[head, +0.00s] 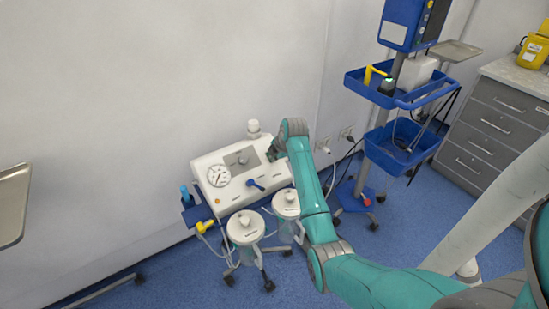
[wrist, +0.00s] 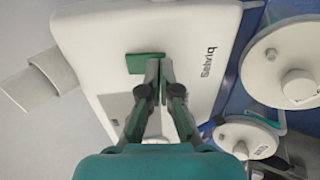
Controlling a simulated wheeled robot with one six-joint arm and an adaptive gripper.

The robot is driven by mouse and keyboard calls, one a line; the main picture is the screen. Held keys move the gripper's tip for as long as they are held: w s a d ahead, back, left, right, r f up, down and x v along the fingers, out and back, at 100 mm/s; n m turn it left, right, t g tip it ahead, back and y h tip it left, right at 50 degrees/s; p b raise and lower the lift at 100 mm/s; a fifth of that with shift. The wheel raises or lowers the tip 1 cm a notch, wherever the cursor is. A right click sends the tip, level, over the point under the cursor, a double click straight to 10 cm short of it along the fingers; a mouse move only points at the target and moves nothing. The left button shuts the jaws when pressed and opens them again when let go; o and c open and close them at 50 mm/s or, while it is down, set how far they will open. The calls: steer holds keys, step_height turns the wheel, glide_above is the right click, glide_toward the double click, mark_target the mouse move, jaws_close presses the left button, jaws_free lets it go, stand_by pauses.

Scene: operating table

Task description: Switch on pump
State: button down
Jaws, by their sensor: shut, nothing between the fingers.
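The pump (head: 232,189) is a white box on a wheeled stand against the wall, with a round gauge (head: 218,175), a grey plate with a knob (head: 238,159) and a blue lever (head: 255,184) on its top. In the wrist view its white face (wrist: 204,85) fills the middle, with dark lettering. A green rectangular switch (wrist: 136,63) lies right beside my fingertips, partly hidden by them. My gripper (wrist: 159,66) is shut and empty, pointing at that face. I cannot tell whether it touches the switch. In the head view my gripper shows only in part at the pump's right end.
Two lidded canisters (head: 245,228) hang in front of the pump and also show in the wrist view (wrist: 285,65). A blue trolley (head: 395,95) with a basket stands to the right, near grey drawers (head: 492,125). A metal tray (head: 12,205) juts in at left.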

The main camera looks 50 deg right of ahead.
steer(key=shift+w+f, duration=0.1)
steer(key=shift+f, duration=0.1)
steer(key=shift+f, duration=0.4)
steer(key=shift+r, duration=0.3)
steer(key=shift+r, duration=0.65)
steer(key=shift+r, duration=0.1)
